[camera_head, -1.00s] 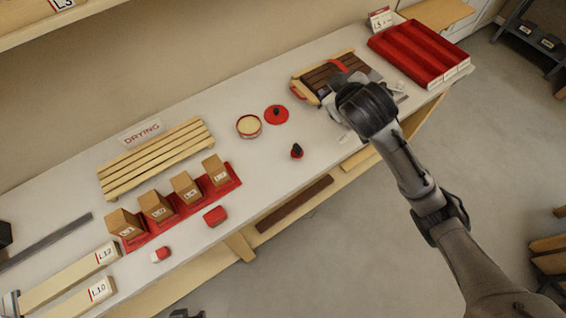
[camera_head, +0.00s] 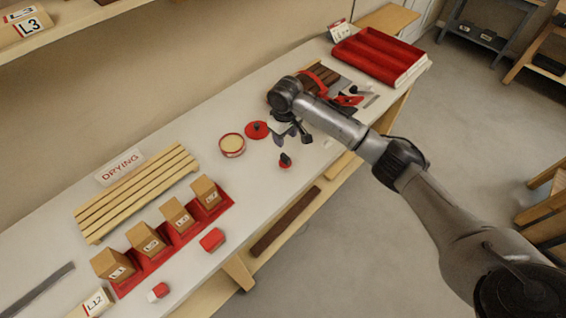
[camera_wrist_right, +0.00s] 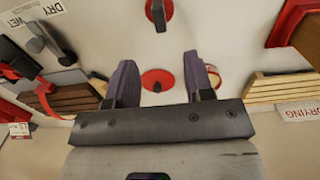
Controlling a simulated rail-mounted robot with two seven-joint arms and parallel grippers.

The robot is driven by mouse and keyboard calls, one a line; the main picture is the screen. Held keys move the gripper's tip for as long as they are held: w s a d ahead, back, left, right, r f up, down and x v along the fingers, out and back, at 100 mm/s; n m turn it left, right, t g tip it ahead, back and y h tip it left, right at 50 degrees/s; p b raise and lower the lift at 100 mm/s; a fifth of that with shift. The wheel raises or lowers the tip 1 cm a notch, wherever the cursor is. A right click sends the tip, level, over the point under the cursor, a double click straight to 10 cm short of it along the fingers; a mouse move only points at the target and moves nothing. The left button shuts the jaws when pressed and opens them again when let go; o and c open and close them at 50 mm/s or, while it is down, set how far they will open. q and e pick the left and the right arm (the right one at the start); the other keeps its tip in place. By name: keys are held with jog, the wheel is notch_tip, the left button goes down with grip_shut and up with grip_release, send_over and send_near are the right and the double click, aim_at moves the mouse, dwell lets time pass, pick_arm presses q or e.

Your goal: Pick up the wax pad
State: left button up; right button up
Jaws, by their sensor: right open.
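A small red pad with a black grip, which I take for the wax pad (camera_head: 285,160), stands on the bench near its front edge. It also shows at the top of the right wrist view (camera_wrist_right: 158,12). My right gripper (camera_head: 294,137) is open and empty, above the bench just behind the pad. In the right wrist view its two fingers (camera_wrist_right: 160,78) point down with the red lid (camera_wrist_right: 157,80) below and between them. The pad lies beyond the fingertips, apart from them. My left gripper is not in view.
A round tin of pale wax (camera_head: 232,145) stands left of the red lid (camera_head: 257,130). A slatted drying rack (camera_head: 135,192), a red holder with several boxes (camera_head: 172,245) and a red block (camera_head: 212,240) are further left. A red tray (camera_head: 380,55) is at the far right.

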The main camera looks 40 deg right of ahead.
aim_at(286, 156)
notch_tip(286, 156, down, 6)
jog(key=shift+a+f, duration=0.1)
jog(key=shift+s+f+b, duration=0.15)
jog(key=shift+f+b, duration=0.3)
jog(key=shift+f, duration=2.15)
jog(key=shift+c, duration=0.2)
grip_shut()
